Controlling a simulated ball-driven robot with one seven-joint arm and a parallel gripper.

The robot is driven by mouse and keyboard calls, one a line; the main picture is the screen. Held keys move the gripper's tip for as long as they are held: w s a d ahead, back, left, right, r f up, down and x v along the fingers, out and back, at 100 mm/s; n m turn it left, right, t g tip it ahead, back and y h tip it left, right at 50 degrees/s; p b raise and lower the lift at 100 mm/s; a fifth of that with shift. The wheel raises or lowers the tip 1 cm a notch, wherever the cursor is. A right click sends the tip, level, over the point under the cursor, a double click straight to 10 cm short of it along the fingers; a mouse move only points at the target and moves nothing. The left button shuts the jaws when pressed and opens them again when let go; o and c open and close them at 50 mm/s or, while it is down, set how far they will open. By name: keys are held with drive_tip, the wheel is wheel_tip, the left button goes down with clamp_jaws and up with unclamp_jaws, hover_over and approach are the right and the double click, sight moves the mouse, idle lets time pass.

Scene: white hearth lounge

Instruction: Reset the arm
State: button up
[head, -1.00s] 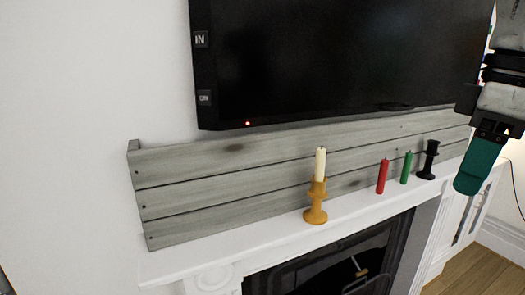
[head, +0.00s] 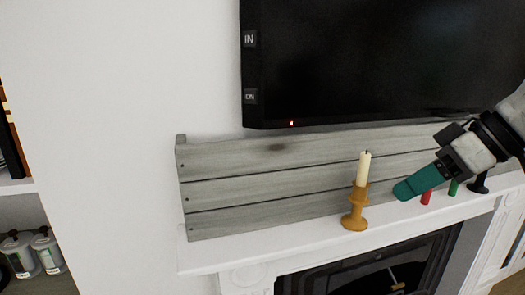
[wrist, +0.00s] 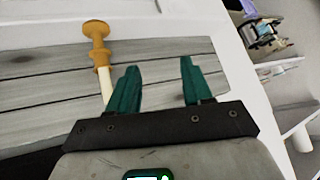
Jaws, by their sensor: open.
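My gripper (head: 408,190) has teal fingers and is over the mantel, to the right of the cream candle (head: 363,169). In the wrist view my gripper (wrist: 158,75) shows its two fingers spread apart with nothing between them. The cream candle stands upright in an orange holder (head: 355,212) on the mantel. In the wrist view the holder (wrist: 97,44) and candle (wrist: 105,85) are just left of the left finger; I cannot tell how far apart they are in depth.
Grey planks (head: 260,185) and a black television (head: 380,65) are behind. Jars (head: 47,252) sit on a shelf at left.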

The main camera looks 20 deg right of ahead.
drive_tip(key=w+a+f+m+t+y, duration=0.15)
drive_tip(key=w+a+f, duration=0.25)
drive_tip(key=f, duration=0.4)
drive_tip(key=s+a+f+m+g+h, duration=0.1)
drive_tip(key=s+a+f+m, duration=0.15)
drive_tip(key=f, duration=0.95)
drive_tip(key=s+a+f+m+g, duration=0.1)
drive_tip(key=s+a+f, duration=0.2)
drive_tip(key=f, duration=0.8)
drive_tip(key=s+d+f+g+h, duration=0.1)
drive_tip(key=s+f+g+h, duration=0.1)
drive_tip(key=s+f, duration=0.6)
drive_tip(key=s+d+f+g+h, duration=0.2)
drive_tip(key=s+f, duration=0.6)
drive_tip(key=s, duration=0.7)
drive_tip(key=shift+s+f+m+g+h, duration=0.15)
drive_tip(key=shift+f+m+g+h, duration=0.25)
drive_tip(key=shift+h, duration=0.45)
